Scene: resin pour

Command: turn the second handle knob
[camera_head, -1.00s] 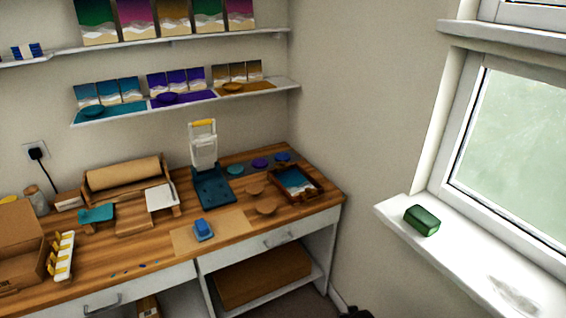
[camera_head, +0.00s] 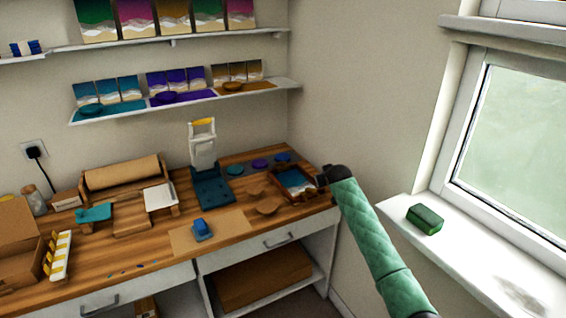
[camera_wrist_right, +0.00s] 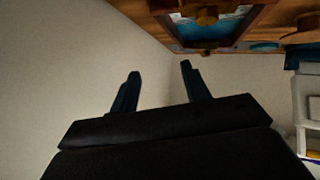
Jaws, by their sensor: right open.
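A dark-framed wooden tray (camera_head: 279,194) with a blue and white wave picture (camera_head: 296,180) lies at the right end of the wooden bench. In the right wrist view the tray (camera_wrist_right: 178,46) is at the top, with a small brown knob-like part (camera_wrist_right: 206,19) over its picture; I cannot tell whether this is the second handle knob. My right gripper (camera_head: 323,177) is beside the tray's right side in the head view. In the right wrist view its two fingers (camera_wrist_right: 159,70) are apart with nothing between them. My left gripper is not in view.
Round brown pieces (camera_head: 267,207) lie left of the tray, with teal, purple and blue discs (camera_head: 260,163) behind. A dark blue stand with a white upright (camera_head: 203,155) is further left. A green block (camera_head: 425,219) sits on the windowsill, right of my arm.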

